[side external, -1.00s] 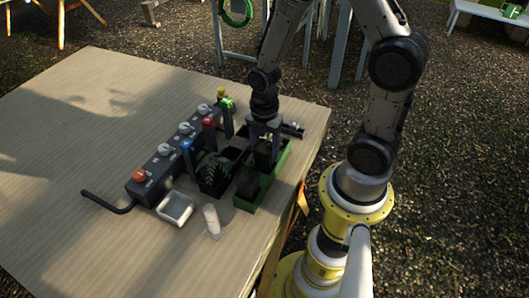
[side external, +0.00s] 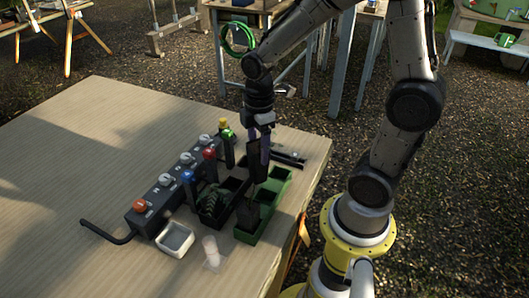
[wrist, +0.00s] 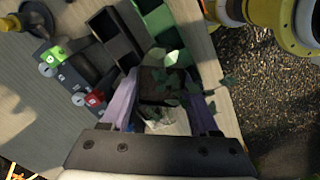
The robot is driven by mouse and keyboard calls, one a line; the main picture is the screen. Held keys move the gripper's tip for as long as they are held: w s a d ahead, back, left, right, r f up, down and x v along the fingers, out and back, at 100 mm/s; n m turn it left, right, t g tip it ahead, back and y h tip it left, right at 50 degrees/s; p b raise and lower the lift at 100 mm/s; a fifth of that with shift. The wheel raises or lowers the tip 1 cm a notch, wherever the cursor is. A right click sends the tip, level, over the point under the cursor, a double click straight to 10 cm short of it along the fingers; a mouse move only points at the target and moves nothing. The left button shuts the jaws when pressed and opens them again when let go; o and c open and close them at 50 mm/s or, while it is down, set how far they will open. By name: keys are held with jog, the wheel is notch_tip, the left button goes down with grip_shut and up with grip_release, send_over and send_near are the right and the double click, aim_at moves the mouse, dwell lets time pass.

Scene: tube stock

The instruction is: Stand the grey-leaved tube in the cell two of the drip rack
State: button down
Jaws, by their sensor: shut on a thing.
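My gripper (side external: 259,150) is shut on a dark square tube (wrist: 160,85), above the far end of the green tray. Leaves (wrist: 200,98) of a dull grey-green spread from it in the wrist view; their exact colour is hard to tell in shade. The drip rack seems to be the black celled tray (side external: 224,208) left of the green tray, beside the coloured taps. A dark leafy plant (side external: 208,200) stands in its nearer part; its far cell looks empty. I cannot read any cell numbers.
The green tray (side external: 276,212) holds another dark tube (side external: 248,213) at its near end. A grey control box (side external: 168,188) with knobs and red, blue and green taps runs along the left. A white dish (side external: 176,239) and white cup (side external: 210,246) stand in front.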

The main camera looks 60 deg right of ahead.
jog(key=shift+w+f+m, duration=1.45)
jog(key=shift+w+m, duration=3.05)
jog(key=shift+m, duration=1)
notch_tip(320, 180, down, 7)
jog(key=shift+a, duration=0.15)
jog(key=shift+f, duration=0.4)
jog(key=shift+c, duration=0.2)
grip_release()
notch_tip(320, 180, up, 14)
jog(key=shift+f, duration=0.15)
